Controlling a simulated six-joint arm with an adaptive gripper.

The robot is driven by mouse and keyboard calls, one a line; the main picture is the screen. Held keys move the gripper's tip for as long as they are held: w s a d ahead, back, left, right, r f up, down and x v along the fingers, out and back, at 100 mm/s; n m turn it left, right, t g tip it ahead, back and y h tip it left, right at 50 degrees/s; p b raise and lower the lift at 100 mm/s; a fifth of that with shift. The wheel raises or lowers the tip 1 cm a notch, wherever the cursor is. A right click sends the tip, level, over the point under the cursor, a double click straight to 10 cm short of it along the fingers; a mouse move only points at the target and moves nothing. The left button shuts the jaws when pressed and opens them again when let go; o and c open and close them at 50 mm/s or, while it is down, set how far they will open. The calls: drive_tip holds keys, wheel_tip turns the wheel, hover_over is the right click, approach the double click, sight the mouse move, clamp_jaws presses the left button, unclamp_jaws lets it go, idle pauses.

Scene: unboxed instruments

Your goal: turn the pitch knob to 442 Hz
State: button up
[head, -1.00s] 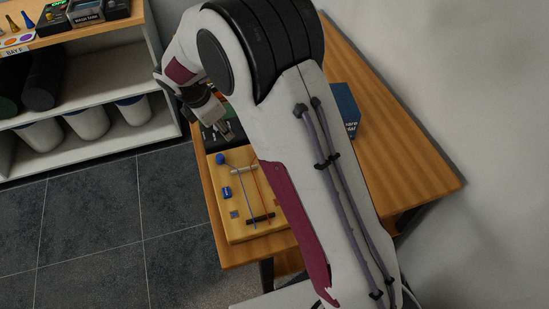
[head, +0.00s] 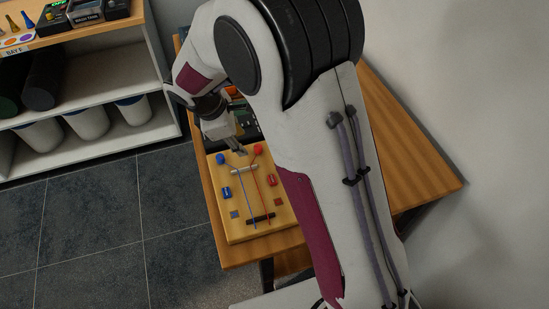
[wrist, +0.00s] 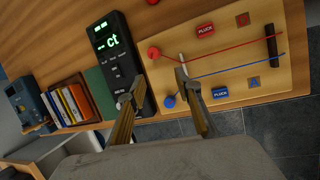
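A wooden string board (head: 240,222) lies on the bench with a blue string and a red string. A blue knob (head: 221,159) and a red knob (head: 258,149) sit at its far end; the wrist view shows the blue knob (wrist: 169,101) and red knob (wrist: 154,53). A black tuner (wrist: 118,62) beside the board has a lit green display reading dashes and "ct". My gripper (wrist: 160,77) is open and empty over the knob end; in the head view my gripper (head: 242,152) is between the knobs. I cannot tell which knob is the pitch knob.
A blue device (wrist: 28,105) and a holder of books (wrist: 70,100) stand past the tuner. Blue and red PLUCK buttons (wrist: 220,92) (wrist: 205,30) are on the board. A shelf unit (head: 110,145) stands at the left across the tiled floor.

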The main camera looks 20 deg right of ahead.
drive_tip(key=s+d+r+m, duration=0.2)
drive_tip(key=s, duration=0.4)
drive_tip(key=s+d+r+m, duration=0.2)
drive_tip(key=s+d+m, duration=0.1)
drive_tip(key=s, duration=0.3)
drive_tip(key=shift+s+d+r+h, duration=0.15)
drive_tip(key=shift+d+r+h, duration=0.1)
drive_tip(key=shift+d+h, duration=0.05)
idle(0.4)
drive_tip(key=shift+m, duration=0.3)
drive_tip(key=s+d+r+m+t+y, duration=0.2)
drive_tip(key=s+r+m+t+y, duration=0.1)
drive_tip(key=s+r+m, duration=0.7)
drive_tip(key=s+r+y, duration=0.1)
drive_tip(key=s+r, duration=0.2)
drive_tip(key=s, duration=0.1)
drive_tip(key=shift+s+r+m, duration=0.3)
drive_tip(key=shift+s, duration=0.1)
idle(0.4)
